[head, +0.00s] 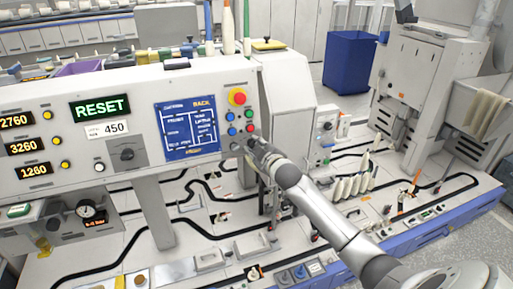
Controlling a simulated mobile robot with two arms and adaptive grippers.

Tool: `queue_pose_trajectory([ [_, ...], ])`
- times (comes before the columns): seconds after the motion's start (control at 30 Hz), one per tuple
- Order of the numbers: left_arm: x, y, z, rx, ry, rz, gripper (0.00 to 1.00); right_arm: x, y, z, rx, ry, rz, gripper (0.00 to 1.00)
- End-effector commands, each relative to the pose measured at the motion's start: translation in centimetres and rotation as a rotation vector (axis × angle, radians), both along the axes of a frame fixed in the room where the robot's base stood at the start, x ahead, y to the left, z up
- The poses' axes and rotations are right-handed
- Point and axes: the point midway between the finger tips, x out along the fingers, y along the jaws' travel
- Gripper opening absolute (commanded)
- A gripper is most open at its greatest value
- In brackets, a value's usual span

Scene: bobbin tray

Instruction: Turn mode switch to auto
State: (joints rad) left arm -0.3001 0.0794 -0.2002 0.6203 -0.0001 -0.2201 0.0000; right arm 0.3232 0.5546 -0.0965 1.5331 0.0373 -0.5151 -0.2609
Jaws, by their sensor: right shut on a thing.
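The grey control panel (215,93) fills the left and middle of the head view. My right gripper (254,144) reaches in from the lower right to the panel's lower right corner, just below the small coloured buttons. It is shut on a small control there, which I take to be the mode switch. The fingers cover most of it, so its setting cannot be read. My left gripper is not in view.
White bobbins (352,186) stand on the bench at right. A blue bin (349,62) stands behind.

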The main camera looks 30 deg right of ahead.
Motion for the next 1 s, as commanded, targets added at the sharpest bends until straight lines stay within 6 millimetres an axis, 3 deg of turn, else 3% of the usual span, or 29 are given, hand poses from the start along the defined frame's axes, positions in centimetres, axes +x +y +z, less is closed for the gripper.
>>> queue_pose_trajectory([
  [0.57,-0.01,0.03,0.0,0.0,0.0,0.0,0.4,-0.05,0.02,-0.25,0.032,-0.003,-0.009,0.04],
  [0.6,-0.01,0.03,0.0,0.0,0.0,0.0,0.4,-0.05,0.02,-0.25,0.032,-0.003,-0.009,0.31],
  [0.73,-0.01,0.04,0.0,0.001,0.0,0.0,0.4,-0.04,0.03,-0.2,0.032,-0.003,-0.008,0.48],
  [1.0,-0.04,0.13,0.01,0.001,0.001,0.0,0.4,-0.01,0.03,-0.1,0.03,-0.006,-0.008,0.5],
])
